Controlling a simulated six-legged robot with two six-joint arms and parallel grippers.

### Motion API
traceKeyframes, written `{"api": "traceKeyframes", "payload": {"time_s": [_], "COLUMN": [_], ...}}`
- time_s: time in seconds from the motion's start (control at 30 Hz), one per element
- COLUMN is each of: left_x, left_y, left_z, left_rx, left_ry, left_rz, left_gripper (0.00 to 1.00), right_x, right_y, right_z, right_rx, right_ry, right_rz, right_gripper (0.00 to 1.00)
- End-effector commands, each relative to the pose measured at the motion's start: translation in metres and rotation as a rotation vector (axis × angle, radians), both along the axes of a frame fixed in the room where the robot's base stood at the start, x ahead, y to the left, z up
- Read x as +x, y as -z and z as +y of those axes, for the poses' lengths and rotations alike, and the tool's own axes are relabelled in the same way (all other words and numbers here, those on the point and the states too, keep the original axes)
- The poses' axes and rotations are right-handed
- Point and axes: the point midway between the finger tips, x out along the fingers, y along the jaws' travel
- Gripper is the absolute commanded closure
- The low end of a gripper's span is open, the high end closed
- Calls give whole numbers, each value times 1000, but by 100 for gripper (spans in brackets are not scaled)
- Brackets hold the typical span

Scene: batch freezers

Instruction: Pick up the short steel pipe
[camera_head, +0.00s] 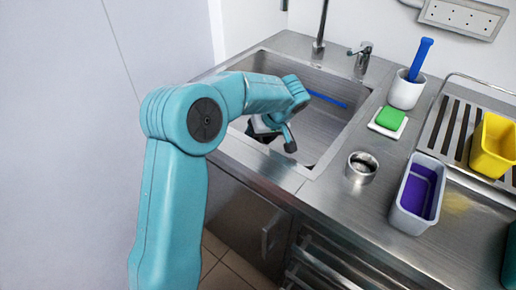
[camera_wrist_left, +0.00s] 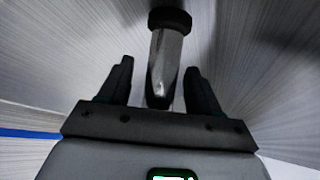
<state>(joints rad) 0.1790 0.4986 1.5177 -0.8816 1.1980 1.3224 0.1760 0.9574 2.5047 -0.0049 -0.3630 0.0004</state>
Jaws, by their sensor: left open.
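A short steel pipe (camera_wrist_left: 166,65) with a black band at its far end shows in the left wrist view. Its near end lies between the two dark fingers of my left gripper (camera_wrist_left: 160,88). The fingers are open, with gaps on both sides of the pipe. In the head view my left arm reaches down into the sink, and the left gripper (camera_head: 276,135) is low inside the basin near its front left. I cannot make out the pipe there; the arm and gripper seem to hide it. My right gripper is not in view.
The sink basin (camera_head: 335,125) has steel walls and holds a thin blue rod (camera_head: 327,99). A steel ring-shaped cup (camera_head: 361,168), a green sponge (camera_head: 390,118), a white beaker with a blue handle (camera_head: 406,92), a purple-filled tub (camera_head: 417,195) and a yellow container (camera_head: 494,147) stand right.

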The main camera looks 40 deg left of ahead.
Motion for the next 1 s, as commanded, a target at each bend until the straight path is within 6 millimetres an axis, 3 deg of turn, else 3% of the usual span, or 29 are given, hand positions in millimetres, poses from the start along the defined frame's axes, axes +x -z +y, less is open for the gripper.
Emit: {"api": "traceKeyframes", "payload": {"time_s": [0.43,0.47,0.6,0.67,1.0], "left_x": [0,0,0,0,0], "left_y": [2,2,2,2,-2], "left_z": [0,0,0,0,0], "left_rx": [0,0,0,0,0], "left_ry": [0,0,0,0,0], "left_rz": [0,0,0,0,-1], "left_gripper": [37,40,86,100,100], "right_x": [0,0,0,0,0], "right_y": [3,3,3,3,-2], "right_z": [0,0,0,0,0], "right_rx": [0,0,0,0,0], "right_ry": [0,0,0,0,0], "right_rz": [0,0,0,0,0], "right_gripper": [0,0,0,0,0]}}
